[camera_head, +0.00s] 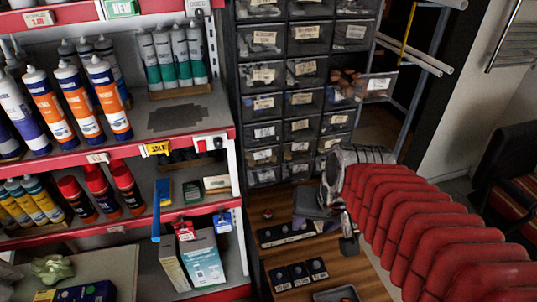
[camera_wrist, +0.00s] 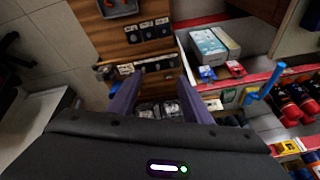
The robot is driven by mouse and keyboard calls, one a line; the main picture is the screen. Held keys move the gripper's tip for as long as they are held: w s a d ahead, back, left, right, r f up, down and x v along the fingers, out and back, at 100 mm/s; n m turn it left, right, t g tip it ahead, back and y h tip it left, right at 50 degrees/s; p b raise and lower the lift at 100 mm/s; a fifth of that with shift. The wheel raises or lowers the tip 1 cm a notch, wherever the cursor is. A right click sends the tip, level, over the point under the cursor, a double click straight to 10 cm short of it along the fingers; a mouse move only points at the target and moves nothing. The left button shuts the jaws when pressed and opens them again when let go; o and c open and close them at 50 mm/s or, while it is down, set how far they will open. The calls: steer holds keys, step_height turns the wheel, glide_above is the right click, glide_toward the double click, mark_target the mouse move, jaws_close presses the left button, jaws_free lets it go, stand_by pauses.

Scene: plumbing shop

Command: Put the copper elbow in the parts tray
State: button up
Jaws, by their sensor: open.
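My gripper (camera_head: 330,222) hangs over the wooden counter with its jaws apart. In the wrist view its two dark fingers (camera_wrist: 156,90) are spread, with nothing clearly held between them. A small dark tray (camera_head: 322,297) is cut off by the bottom edge of the head view. A tray also shows at the top of the wrist view (camera_wrist: 122,10), with something orange-red in it, too small to name. Copper-coloured fittings (camera_head: 347,84) lie in a pulled-out drawer of the cabinet. I cannot single out a copper elbow for certain.
A black cabinet of labelled drawers (camera_head: 264,72) stands behind the counter (camera_head: 372,284). Labelled dark blocks (camera_head: 297,273) lie on the counter. Shelves at left hold tubes (camera_head: 104,97), spray cans (camera_head: 102,188) and a white box (camera_head: 204,262). A chair (camera_head: 507,165) stands at right.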

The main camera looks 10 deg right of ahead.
steer(key=s+a+r+n+t, duration=0.1)
steer(key=s+a+r+n, duration=0.2)
steer(key=a+r, duration=0.1)
steer(key=shift+r+n+t, duration=0.3)
steer(key=shift+n, duration=0.1)
steer(key=shift+c, duration=0.7)
stand_by(0.5)
